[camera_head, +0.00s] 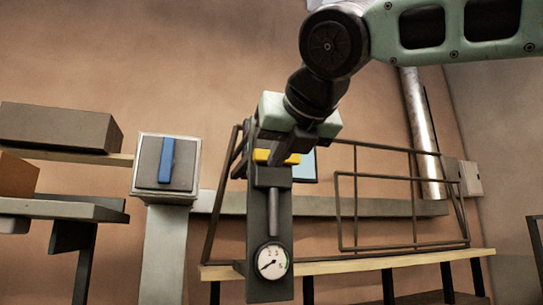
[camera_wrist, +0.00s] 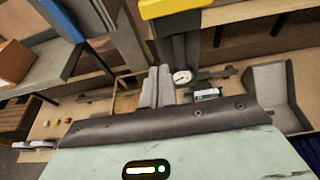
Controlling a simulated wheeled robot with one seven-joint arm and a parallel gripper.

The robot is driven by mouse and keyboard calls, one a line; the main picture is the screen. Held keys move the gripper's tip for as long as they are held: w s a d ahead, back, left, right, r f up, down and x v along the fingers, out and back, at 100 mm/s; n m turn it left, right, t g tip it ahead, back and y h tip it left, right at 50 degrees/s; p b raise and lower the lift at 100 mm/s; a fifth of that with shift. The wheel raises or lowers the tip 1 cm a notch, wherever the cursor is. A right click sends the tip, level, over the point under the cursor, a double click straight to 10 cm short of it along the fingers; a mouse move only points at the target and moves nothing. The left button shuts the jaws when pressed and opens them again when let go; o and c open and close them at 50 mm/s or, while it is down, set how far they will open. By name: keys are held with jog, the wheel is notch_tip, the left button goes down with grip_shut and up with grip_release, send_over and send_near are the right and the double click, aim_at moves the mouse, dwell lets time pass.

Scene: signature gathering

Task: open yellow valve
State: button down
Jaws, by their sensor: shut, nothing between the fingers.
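The yellow valve (camera_head: 264,156) is at the top of a dark upright post, and its yellow handle lies roughly level. It also shows at the top edge of the wrist view (camera_wrist: 172,8), cut off by the frame. A round white gauge (camera_head: 270,261) sits low on the same post and shows in the wrist view (camera_wrist: 183,77). My gripper (camera_head: 283,149) is at the top of the post, partly in front of the valve. In the wrist view its fingers (camera_wrist: 158,74) are shut and empty, below the yellow handle in the picture. I cannot tell whether they touch the valve.
A grey post with a blue-handled panel (camera_head: 151,177) stands to the left. Shelves with a brown box (camera_head: 60,127) are at the far left. A dark wire frame rack (camera_head: 400,176) stands behind and right, above a wooden bench (camera_head: 350,264). A grey bin (camera_wrist: 275,95) shows in the wrist view.

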aim_at(263, 162)
jog(key=w+a+p, duration=0.1)
jog(key=w, duration=0.1)
jog(key=w+p, duration=0.2)
jog(key=w, duration=0.1)
jog(key=w+a+r+p, duration=0.1)
jog(key=w+p, duration=0.1)
jog(key=w, duration=0.1)
jog(key=shift+w+a, duration=0.2)
jog(key=shift+a, duration=0.1)
jog(key=shift+s, duration=0.1)
